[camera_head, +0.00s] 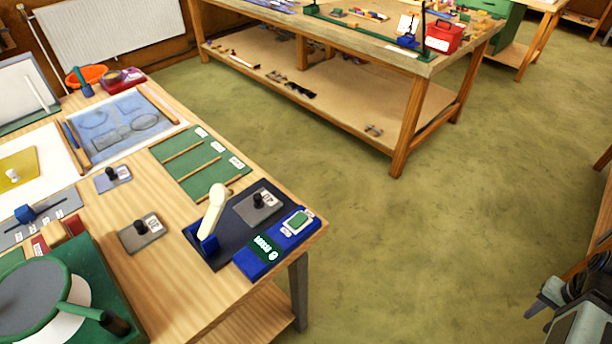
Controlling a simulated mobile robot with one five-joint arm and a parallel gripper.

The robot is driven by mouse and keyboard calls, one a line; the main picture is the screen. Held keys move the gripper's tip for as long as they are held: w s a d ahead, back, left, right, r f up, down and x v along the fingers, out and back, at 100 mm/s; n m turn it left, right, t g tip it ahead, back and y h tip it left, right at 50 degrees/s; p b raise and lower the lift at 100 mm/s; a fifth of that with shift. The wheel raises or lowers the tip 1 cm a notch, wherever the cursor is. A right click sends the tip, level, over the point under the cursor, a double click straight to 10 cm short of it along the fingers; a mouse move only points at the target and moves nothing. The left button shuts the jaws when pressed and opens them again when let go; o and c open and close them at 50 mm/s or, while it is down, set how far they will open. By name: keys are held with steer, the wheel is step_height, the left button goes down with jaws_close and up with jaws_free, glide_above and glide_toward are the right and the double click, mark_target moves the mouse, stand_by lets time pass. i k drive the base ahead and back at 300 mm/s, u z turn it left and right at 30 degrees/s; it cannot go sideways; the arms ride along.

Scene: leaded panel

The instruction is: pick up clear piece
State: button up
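Several small flat pieces with black knobs and white labels are on the wooden table at left. A pale blue-grey piece (113,181) lies near the blue drawing sheet. A grey-brown piece (140,239) lies in front of it on bare wood. A third grey piece (270,209) lies on the dark blue board near the right edge. The labels are too small to read, so I cannot tell which piece is the clear one. My gripper (546,299) is partly in view at the lower right, over the floor, far from the pieces. Its opening does not show clearly.
A cream-handled tool (214,211) stands on the dark blue board (203,254). A green rack (181,159) with wooden strips lies behind. A green-rimmed round device (45,305) fills the front left. A workbench (420,72) stands at the back; green floor (420,240) between is clear.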

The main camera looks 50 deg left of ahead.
mark_target(254, 209)
steer(key=u, duration=0.05)
steer(key=i, duration=2.7)
steer(key=u, duration=5.95)
steer(key=i, duration=1)
